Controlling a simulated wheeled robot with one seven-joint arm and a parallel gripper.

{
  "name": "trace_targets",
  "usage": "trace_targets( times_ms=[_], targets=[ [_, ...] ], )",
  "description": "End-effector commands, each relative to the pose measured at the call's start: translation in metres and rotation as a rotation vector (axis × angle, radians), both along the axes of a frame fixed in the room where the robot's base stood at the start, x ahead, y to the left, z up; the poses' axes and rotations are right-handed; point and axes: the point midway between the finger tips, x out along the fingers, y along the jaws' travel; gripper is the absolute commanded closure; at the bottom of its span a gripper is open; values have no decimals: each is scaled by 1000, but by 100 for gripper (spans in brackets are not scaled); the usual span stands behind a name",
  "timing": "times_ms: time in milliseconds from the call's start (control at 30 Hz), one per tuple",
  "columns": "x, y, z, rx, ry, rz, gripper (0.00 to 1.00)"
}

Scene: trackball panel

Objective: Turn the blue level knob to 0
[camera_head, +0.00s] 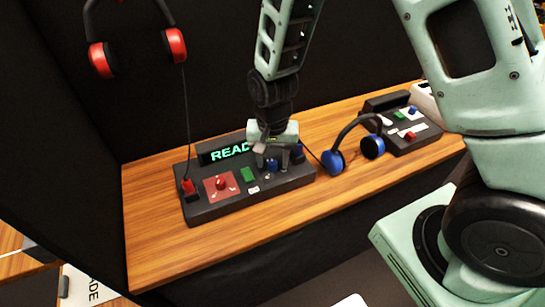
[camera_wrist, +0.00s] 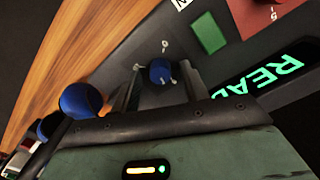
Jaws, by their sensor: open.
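The blue level knob (camera_wrist: 160,72) sits on the dark panel (camera_head: 222,208), with small white marks around it. It also shows in the head view (camera_head: 271,166), partly covered by my gripper (camera_head: 275,161). In the wrist view, my gripper (camera_wrist: 161,68) is open, with one finger on each side of the knob. Gaps show between the fingers and the knob, and I cannot tell how far down the fingers reach. A white mark resembling a 0 lies just above the knob in the wrist view. The knob's exact pointer direction is too small to read.
A green button (camera_head: 247,174), a red knob (camera_head: 221,184) and a lit display (camera_head: 230,151) are on the same panel. Blue headphones (camera_head: 334,162) and a second panel (camera_head: 405,137) stand to the right. Red headphones (camera_head: 103,60) hang at left. The wooden front strip is clear.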

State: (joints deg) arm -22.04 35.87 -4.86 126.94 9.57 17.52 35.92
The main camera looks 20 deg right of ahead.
Motion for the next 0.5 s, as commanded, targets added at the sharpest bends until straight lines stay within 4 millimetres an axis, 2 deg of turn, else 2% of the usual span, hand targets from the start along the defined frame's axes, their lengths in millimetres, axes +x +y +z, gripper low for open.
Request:
trace_targets(
  times_ms=[233,267,400,500],
  targets=[
    [0,0,-1,0,0,0,55],
    [0,0,0,0,0,0,61],
    [0,0,0,0,0,0,100],
    [0,0,0,0,0,0,100]
  ],
)
